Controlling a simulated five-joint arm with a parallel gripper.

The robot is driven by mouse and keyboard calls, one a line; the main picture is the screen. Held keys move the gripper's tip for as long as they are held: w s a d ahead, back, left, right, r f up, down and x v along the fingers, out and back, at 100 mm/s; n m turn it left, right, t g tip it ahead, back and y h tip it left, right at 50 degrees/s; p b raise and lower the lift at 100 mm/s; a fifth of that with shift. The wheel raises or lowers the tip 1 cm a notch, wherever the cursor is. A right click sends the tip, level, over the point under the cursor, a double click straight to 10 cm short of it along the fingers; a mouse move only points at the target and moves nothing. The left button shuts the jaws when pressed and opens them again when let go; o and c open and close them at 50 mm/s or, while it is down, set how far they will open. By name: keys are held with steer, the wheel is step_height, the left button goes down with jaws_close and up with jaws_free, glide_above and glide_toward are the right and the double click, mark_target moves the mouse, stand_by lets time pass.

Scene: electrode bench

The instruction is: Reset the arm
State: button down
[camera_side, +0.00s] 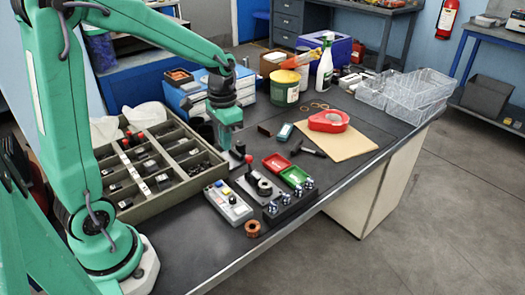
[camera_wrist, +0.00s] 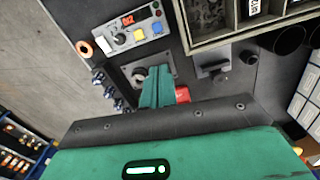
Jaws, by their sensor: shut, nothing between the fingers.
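My gripper (camera_side: 228,147) is green and points down over the bench, between the compartment tray (camera_side: 128,216) and the small fixtures at the bench's front. In the wrist view its fingers (camera_wrist: 157,82) are together with nothing between them. I cannot tell exactly how high the fingertips are.
A black block with several metal posts (camera_side: 290,206) and a copper ring (camera_side: 252,229) lie near the front edge.

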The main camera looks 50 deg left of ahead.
steer(key=shift+s+r, duration=0.1)
stand_by(0.3)
steer(key=s+d+r+n+t, duration=0.1)
steer(key=s+d+r+t, duration=0.4)
steer(key=s, duration=0.7)
steer(key=shift+s+d+r+t, duration=0.35)
steer(key=shift+d+r, duration=0.6)
steer(key=shift+r, duration=1.45)
steer(key=shift+w, duration=0.1)
